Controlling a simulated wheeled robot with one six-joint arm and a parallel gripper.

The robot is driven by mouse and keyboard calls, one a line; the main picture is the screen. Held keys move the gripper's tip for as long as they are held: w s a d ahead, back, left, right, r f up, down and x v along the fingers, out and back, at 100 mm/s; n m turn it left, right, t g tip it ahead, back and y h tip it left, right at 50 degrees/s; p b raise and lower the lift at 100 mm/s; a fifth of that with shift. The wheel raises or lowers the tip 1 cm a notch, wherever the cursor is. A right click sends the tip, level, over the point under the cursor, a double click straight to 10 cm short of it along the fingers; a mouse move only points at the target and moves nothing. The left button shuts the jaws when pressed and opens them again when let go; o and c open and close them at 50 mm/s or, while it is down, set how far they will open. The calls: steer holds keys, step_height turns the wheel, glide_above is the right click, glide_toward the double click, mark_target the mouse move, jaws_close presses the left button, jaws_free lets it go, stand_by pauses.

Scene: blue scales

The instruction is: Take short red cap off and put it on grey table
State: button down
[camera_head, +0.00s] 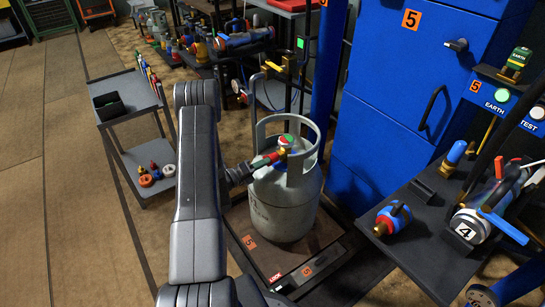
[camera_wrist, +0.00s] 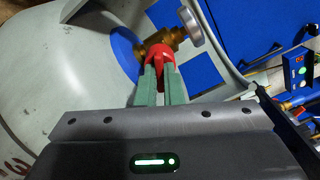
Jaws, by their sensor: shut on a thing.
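The short red cap (camera_wrist: 161,54) sits on the brass valve (camera_wrist: 154,42) of the grey gas cylinder, in the wrist view. The green fingers of my gripper (camera_wrist: 160,82) are shut on the cap from both sides and partly hide it. In the head view, my gripper (camera_head: 271,160) reaches the valve from the left, inside the collar of the cylinder (camera_head: 282,208). The cylinder stands upright on a dark scale platform (camera_head: 326,243). A grey two-shelf table (camera_head: 138,109) stands at the left.
The table's top holds a black bin (camera_head: 108,107) and a row of coloured items along its right edge. Its lower shelf holds several red and orange caps (camera_head: 150,174). A blue cabinet (camera_head: 385,125) stands behind the cylinder. A dark bench (camera_head: 413,257) with fittings is at the right.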

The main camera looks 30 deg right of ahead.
steer(key=shift+a, duration=0.25)
steer(key=shift+s+a, duration=0.15)
steer(key=shift+a, duration=1.05)
steer(key=shift+a, duration=0.1)
steer(key=shift+s+a, duration=0.15)
steer(key=shift+a, duration=1.3)
steer(key=shift+s+a, duration=0.1)
steer(key=shift+a, duration=1.35)
